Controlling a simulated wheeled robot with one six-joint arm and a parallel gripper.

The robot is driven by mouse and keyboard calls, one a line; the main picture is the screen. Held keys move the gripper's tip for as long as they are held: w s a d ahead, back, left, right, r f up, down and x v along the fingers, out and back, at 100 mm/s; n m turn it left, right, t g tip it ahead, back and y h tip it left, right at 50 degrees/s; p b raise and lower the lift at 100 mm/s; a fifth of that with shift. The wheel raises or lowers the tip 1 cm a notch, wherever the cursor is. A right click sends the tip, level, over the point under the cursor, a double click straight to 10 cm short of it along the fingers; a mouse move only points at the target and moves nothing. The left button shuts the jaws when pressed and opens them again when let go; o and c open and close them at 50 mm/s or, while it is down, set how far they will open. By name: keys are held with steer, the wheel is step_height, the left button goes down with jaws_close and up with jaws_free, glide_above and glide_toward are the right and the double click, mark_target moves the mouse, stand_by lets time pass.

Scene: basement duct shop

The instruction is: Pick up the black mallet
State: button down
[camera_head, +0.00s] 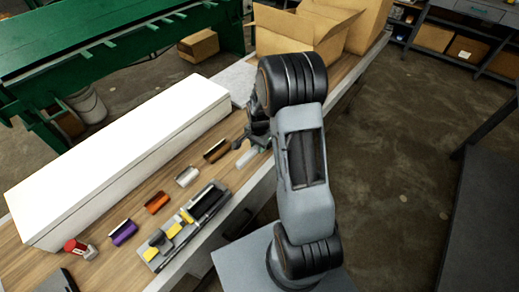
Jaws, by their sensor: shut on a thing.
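My gripper (254,137) is low over the wooden bench, at its right edge, largely hidden behind my arm. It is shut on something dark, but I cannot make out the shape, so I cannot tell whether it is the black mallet. No mallet shows clearly elsewhere. A pale, translucent cylinder (246,158) lies just below the gripper, and a brown-black cylinder (216,151) lies to its left.
A long white box (120,150) fills the bench's left side. Silver (187,176), orange (157,202) and purple (123,232) cylinders lie in a row. A grey tray (160,262) holds yellow and black items. Open cardboard boxes (300,30) stand at the back.

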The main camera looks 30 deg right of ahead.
steer(key=s+a+r+b, duration=0.2)
steer(key=s+a+r, duration=0.4)
steer(key=s+r, duration=0.4)
steer(key=s, duration=0.2)
steer(key=shift+s, duration=0.35)
